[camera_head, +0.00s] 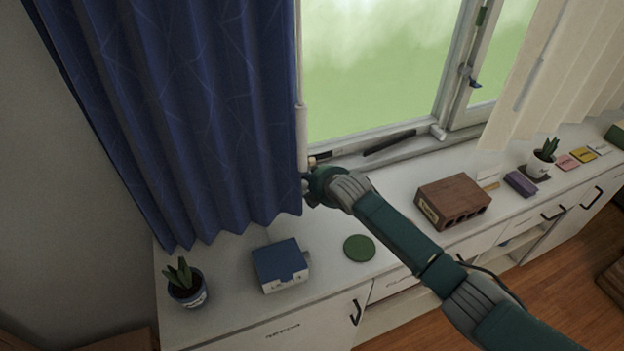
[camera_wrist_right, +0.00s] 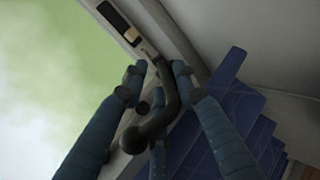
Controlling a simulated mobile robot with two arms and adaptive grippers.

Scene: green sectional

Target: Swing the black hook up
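The black hook (camera_wrist_right: 168,92) shows in the right wrist view, a dark curved lever with a rounded knob at its lower left end. It hangs near the white window frame (camera_wrist_right: 150,50). My right gripper (camera_wrist_right: 158,76) has its blue-sleeved fingers on both sides of the hook, spread wider than it; I cannot tell whether any finger touches it. In the head view my right gripper (camera_head: 308,188) is at the window's lower left corner, by the blue curtain's edge, and the hook is hidden there. My left gripper is not in view.
The blue curtain (camera_head: 200,110) hangs close to my right gripper. The white cabinet top (camera_head: 340,285) below holds a blue box (camera_head: 280,264), a green disc (camera_head: 359,248), a potted plant (camera_head: 187,284) and a brown block (camera_head: 452,201). A dark bar (camera_head: 389,142) lies along the sill.

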